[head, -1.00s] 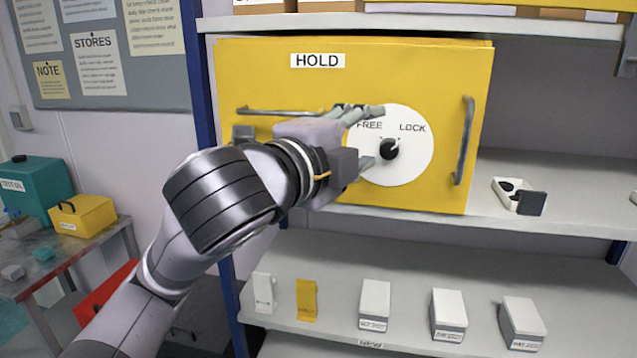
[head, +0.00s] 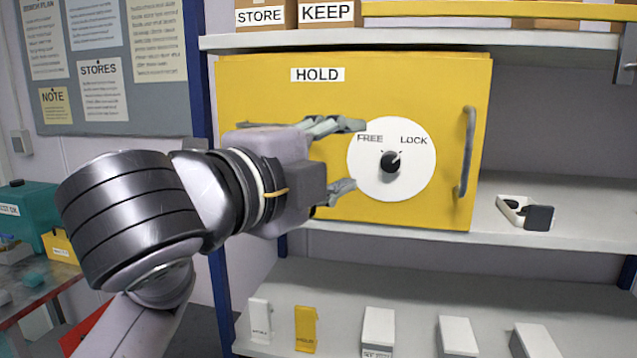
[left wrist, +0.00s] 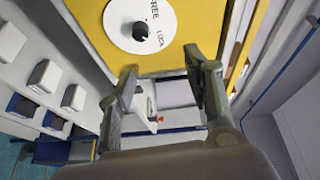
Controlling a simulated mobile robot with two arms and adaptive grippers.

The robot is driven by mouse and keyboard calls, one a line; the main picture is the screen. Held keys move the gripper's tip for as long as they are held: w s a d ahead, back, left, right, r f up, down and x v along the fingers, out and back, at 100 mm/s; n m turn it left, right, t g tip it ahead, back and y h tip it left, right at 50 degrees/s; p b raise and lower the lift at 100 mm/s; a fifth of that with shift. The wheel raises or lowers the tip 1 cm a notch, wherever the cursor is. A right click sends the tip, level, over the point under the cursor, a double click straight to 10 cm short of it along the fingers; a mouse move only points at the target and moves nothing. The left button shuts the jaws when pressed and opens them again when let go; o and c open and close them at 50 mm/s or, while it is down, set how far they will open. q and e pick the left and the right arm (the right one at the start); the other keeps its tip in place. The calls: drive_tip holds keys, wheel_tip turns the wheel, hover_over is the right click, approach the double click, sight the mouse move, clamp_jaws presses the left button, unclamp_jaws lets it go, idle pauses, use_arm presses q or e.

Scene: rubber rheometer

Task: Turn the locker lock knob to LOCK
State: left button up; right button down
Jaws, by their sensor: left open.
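The yellow locker door (head: 290,105), labelled HOLD, is shut on the upper shelf. Its white round dial (head: 417,173) reads FREE at upper left and LOCK at upper right. The black knob (head: 390,162) at the dial's centre has a light mark pointing up and right, toward LOCK. The knob also shows in the left wrist view (left wrist: 141,32). My left gripper (head: 350,156) is open and empty, left of the knob, with its fingers overlapping the dial's left edge in the head view. The fingers (left wrist: 162,75) are apart from the knob in the left wrist view. My right gripper is not in view.
A grey vertical handle (head: 468,150) stands at the door's right side. A small white tray with a dark block (head: 538,217) sits on the shelf to the right. Several small boxes stand on the lower shelf (head: 400,310). A blue post (head: 200,100) rises left of the locker.

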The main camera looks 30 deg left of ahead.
use_arm(q)
drive_tip(key=shift+s+a+f+b, duration=0.1)
drive_tip(key=shift+s+b, duration=0.45)
drive_tip(key=shift+s, duration=0.4)
drive_tip(key=shift+s+a+f+b, duration=0.1)
drive_tip(key=shift+s+b, duration=0.45)
drive_tip(key=shift+s, duration=0.35)
